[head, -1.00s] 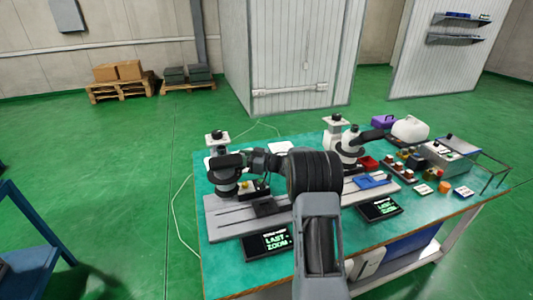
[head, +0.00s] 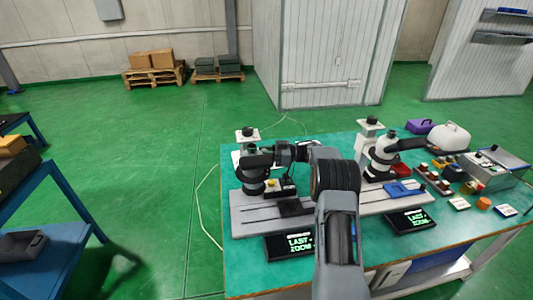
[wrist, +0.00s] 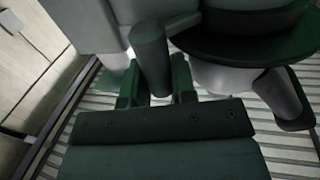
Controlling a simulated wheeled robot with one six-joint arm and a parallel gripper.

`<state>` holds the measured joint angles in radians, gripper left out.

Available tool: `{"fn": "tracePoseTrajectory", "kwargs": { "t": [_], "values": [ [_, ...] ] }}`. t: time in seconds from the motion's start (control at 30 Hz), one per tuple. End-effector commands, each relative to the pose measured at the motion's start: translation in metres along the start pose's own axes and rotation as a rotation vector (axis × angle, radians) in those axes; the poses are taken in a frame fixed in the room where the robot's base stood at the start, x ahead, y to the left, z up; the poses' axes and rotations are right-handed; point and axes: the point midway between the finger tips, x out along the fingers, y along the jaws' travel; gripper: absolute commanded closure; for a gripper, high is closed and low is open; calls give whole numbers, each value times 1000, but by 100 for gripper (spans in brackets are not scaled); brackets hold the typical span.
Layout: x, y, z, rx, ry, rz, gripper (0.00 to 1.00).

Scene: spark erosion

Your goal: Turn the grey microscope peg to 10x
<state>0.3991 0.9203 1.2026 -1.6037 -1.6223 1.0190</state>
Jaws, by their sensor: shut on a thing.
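The grey microscope peg (wrist: 152,55) is a short rounded rod in the wrist view, standing between the two dark green fingers of my gripper (wrist: 156,88). The gripper is shut on it. Behind it is the pale microscope body, with a dark round part (wrist: 250,40) at right. In the head view the left microscope (head: 254,186) stands on a grey slotted base (head: 250,218) on the green-topped bench. My arm reaches it from the right and hides part of it. The peg and fingertips cannot be made out there, and no zoom marking is readable.
A second microscope (head: 383,160) stands to the right. Two black displays with green text, left (head: 290,245) and right (head: 410,221), lie in front. A white container (head: 449,137) and small parts crowd the bench's right side. Open green floor (head: 150,200) lies to the left.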

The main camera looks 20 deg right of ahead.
Motion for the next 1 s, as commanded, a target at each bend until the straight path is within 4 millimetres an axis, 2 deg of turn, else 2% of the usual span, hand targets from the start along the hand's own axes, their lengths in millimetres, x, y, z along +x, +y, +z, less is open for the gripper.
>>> {"fn": "tracePoseTrajectory", "kwargs": {
  "t": [0.27,0.3,0.4,0.67,0.77,1.0],
  "values": [
    [2,0,-2,-3,2,-2,100],
    [2,0,-2,-3,2,-2,73],
    [1,0,-1,-2,2,0,65],
    [-4,1,0,-2,1,6,65],
    [-12,1,0,-2,2,7,65],
    [-57,1,2,-3,1,7,65]
  ]
}}
